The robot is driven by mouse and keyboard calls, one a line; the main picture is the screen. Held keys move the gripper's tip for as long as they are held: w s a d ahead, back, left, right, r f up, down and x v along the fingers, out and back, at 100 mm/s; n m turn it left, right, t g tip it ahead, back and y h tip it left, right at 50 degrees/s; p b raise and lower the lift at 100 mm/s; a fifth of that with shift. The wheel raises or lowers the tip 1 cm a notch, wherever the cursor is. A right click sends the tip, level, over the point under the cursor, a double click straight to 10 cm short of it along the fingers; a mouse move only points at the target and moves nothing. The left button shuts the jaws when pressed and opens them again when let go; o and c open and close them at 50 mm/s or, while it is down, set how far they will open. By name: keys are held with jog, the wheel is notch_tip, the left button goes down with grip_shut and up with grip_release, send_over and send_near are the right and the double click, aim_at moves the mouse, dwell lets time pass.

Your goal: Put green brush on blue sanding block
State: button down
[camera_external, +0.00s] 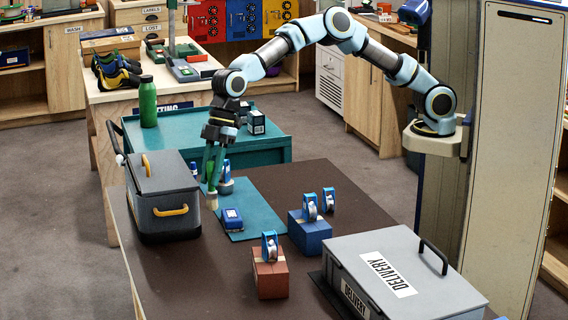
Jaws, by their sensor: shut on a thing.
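My gripper (214,168) points down over the brown table and is shut on the green brush (212,196). The brush hangs upright with its pale bristles downward. Its green handle is partly hidden by the fingers. A small blue block (232,218), which looks like the blue sanding block, lies on a teal mat (261,208). It is just right of and nearer the camera than the brush. The brush appears apart from the block; whether its bristles touch the mat I cannot tell.
A grey toolbox (163,205) stands close left of the brush. A blue-and-white item (226,178) stands right behind it. A blue box (309,236) and a red box (269,274) carry blue wheeled items. A grey delivery box (405,275) fills the front right.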

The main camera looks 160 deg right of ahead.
jog(key=s+r+n, duration=0.1)
jog(key=s+r, duration=0.3)
jog(key=s, duration=0.7)
jog(key=shift+s+d+f+p, duration=0.15)
jog(key=shift+f+p, duration=0.4)
jog(key=shift+f, duration=1.15)
jog(key=shift+w+d+f+p, duration=0.15)
jog(key=shift+f+p, duration=0.45)
jog(key=shift+f, duration=1.15)
jog(key=shift+s+d+f+p, duration=0.15)
jog(key=shift+f+p, duration=0.4)
jog(key=shift+f, duration=1.15)
jog(key=shift+f, duration=0.1)
jog(key=c, duration=0.7)
grip_release()
